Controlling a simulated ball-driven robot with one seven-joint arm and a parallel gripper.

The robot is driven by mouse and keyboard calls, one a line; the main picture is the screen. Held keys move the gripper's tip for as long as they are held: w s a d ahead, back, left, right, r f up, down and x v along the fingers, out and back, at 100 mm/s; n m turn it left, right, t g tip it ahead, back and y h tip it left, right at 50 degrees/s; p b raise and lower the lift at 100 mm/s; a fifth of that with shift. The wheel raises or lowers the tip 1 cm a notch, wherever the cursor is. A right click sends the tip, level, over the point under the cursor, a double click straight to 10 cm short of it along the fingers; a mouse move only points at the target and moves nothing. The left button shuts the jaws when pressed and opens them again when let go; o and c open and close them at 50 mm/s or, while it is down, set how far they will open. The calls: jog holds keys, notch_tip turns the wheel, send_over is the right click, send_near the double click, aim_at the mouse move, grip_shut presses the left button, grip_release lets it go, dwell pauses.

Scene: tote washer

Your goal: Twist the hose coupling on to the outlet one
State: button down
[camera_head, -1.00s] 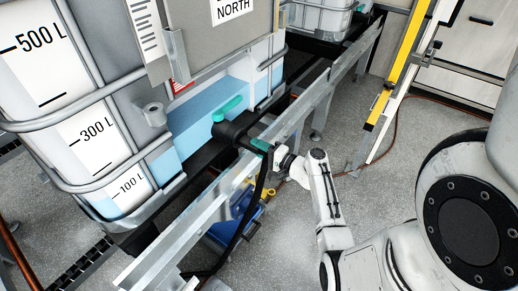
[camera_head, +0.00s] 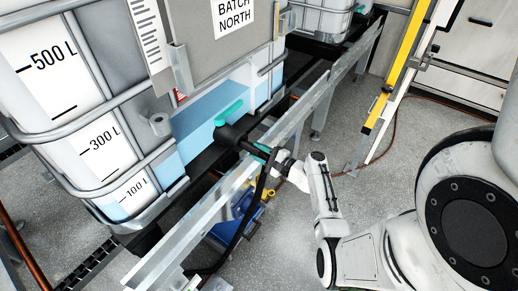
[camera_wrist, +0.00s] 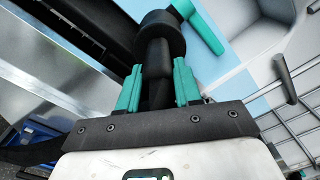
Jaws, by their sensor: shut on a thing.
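The black outlet (camera_head: 228,134) with its teal lever (camera_head: 231,111) sticks out low on the near tank. In the wrist view the outlet (camera_wrist: 160,36) is straight ahead of my gripper (camera_wrist: 158,85), with the teal lever (camera_wrist: 203,27) at its upper right. My gripper's two teal fingers are shut on the black hose coupling (camera_wrist: 156,92), which lines up with the outlet and appears to meet it. How far it is seated cannot be told. In the head view my gripper (camera_head: 266,151) is by the rail, and the black hose (camera_head: 246,218) hangs below it.
A metal rail (camera_head: 205,225) runs diagonally just under my gripper. The tank's cage bars (camera_head: 105,187) are to the left. A blue container (camera_head: 227,229) with yellow parts lies below the rail. Grey floor on the right is partly open.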

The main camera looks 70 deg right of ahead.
jog(key=m+p, duration=0.1)
jog(key=m, duration=0.2)
jog(key=m+p, duration=0.1)
jog(key=m, duration=0.1)
jog(key=shift+w+r+p, duration=0.2)
jog(key=shift+r+p, duration=0.1)
jog(key=shift+p, duration=0.05)
jog(key=m+p, duration=0.2)
jog(key=m, duration=0.4)
jog(key=c, duration=1)
grip_release()
jog(key=shift+f, duration=0.25)
jog(key=o, duration=0.9)
jog(key=shift+s, duration=0.15)
jog(key=shift+c, duration=0.2)
jog(key=shift+p+v, duration=0.95)
jog(key=shift+v, duration=2.55)
